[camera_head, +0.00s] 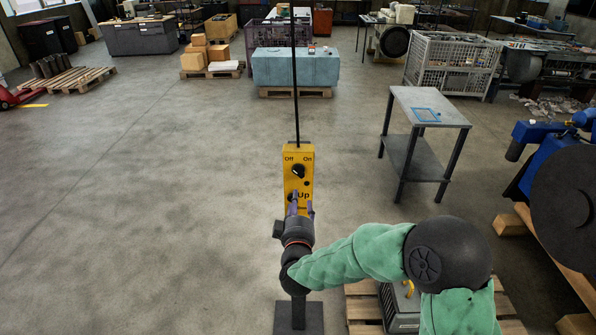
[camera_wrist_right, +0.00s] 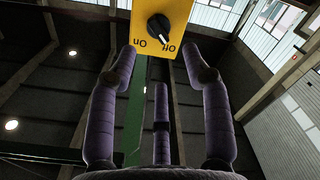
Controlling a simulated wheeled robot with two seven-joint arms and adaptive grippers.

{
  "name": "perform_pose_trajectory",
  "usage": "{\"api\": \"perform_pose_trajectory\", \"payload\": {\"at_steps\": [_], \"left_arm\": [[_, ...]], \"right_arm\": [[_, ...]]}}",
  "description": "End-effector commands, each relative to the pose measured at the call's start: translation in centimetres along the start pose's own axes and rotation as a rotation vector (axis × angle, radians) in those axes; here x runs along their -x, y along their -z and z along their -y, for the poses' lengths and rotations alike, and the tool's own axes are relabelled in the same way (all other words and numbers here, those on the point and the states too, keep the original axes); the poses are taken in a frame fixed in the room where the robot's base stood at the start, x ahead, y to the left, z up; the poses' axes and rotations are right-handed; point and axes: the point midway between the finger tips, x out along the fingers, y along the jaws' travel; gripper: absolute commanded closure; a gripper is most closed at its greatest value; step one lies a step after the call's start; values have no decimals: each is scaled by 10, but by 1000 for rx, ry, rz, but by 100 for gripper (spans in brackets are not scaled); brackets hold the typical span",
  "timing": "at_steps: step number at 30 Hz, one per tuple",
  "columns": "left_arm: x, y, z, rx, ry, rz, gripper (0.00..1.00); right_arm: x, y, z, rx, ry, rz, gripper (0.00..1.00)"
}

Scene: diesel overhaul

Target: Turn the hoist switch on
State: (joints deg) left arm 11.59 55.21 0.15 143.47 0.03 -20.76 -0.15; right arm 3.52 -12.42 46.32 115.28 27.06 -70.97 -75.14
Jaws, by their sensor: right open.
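The yellow hoist control box (camera_head: 306,160) is upright in the middle of the head view, with "Off" at top left, "On" at top right and "Up" lower down. Its black rotary switch (camera_head: 298,171) sits below the labels. In the right wrist view the box is upside down, and the white mark on the switch (camera_wrist_right: 159,27) points toward "Off". My right gripper (camera_head: 302,201) is in front of the lower box, below the switch. Its purple fingers (camera_wrist_right: 160,62) are spread and empty, apart from the switch. The gripper hides the lower box. My left gripper is not in view.
A thin black pole (camera_head: 295,80) rises above the box, and a dark base plate (camera_head: 312,315) lies on the floor below. A grey side table (camera_head: 436,108) stands to the right. A wooden pallet (camera_head: 360,306) lies at lower right.

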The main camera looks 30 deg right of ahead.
Motion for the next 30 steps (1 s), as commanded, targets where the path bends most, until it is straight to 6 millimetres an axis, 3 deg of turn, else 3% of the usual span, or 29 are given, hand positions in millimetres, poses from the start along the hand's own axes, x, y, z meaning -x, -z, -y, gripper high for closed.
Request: {"api": "perform_pose_trajectory", "payload": {"at_steps": [3,8,21,30], "left_arm": [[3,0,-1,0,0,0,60],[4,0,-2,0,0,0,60],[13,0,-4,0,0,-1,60],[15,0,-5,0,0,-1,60]], "right_arm": [[0,5,-11,14,-27,-3,51],[-13,5,-13,18,-32,-2,51],[-86,5,-15,16,-31,-2,51],[-107,6,-15,15,-30,-3,51]]}}
